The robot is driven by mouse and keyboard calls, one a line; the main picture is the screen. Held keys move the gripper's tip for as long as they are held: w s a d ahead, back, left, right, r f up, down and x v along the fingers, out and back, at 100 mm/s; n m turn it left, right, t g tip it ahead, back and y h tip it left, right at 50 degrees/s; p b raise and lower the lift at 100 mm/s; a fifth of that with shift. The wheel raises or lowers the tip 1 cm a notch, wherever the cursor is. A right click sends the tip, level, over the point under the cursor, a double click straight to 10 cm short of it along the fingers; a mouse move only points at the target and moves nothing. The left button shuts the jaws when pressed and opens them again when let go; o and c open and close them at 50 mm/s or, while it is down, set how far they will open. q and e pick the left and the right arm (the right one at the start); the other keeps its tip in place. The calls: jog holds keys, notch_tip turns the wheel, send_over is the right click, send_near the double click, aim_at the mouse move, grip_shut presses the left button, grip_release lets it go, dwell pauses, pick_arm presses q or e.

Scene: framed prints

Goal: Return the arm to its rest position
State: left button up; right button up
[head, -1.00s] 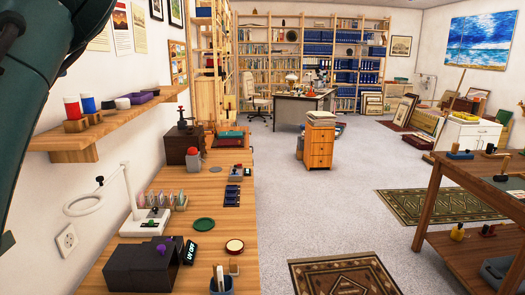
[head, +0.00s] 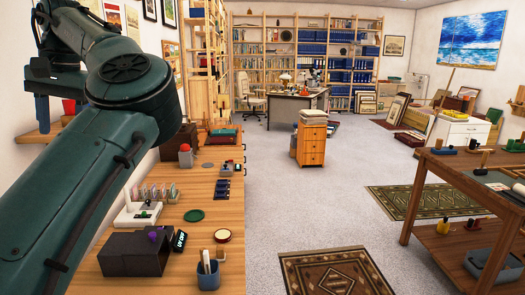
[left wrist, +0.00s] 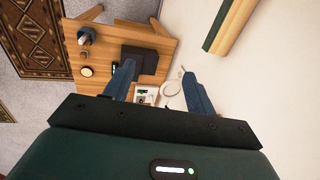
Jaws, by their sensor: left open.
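My left arm, dark green, fills the left side of the head view. It bends at the elbow and reaches back over the wooden workbench (head: 215,225) toward the wall shelf. My left gripper (left wrist: 155,76) shows its two blue fingers spread apart in the left wrist view, with nothing between them. They point down over the bench, which lies well below in that view (left wrist: 150,40). In the head view the gripper is partly visible at the upper left, by the shelf. My right gripper is in neither view.
The wall shelf (head: 32,137) is mostly hidden behind my arm; a red cup (head: 68,106) shows there.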

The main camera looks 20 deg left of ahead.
pick_arm(q)
jog(key=w+a+f+n+y, duration=0.1)
jog(key=w+a+f+y, duration=0.3)
jog(key=f, duration=0.4)
jog(key=w+a+f+y, duration=0.2)
jog(key=a+f+y, duration=0.2)
jog(key=f+y, duration=0.3)
jog(key=w+d+f+m+t+h, duration=0.1)
jog(key=w+d+f+m+t, duration=0.4)
jog(key=f, duration=0.3)
jog(key=w+d+f+m+t, duration=0.2)
jog(key=d+f+t, duration=0.2)
jog(key=d+f, duration=0.4)
jog(key=s+d+f+m+t+h, duration=0.2)
jog(key=s+d+f+h, duration=0.15)
jog(key=d+f, duration=0.45)
jog(key=s+d+f+m+t+h, duration=0.1)
jog(key=s+d+f+h, duration=0.3)
jog(key=d+f, duration=0.5)
jog(key=s+d+f+h, duration=0.3)
jog(key=s+d+f, duration=0.1)
jog(key=s+d, duration=0.4)
jog(key=s+d+f+n+g+h, duration=0.1)
jog(key=s+d+f+h, duration=0.3)
jog(key=s+d, duration=0.4)
jog(key=shift+s+d, duration=0.2)
jog(key=shift+d, duration=0.6)
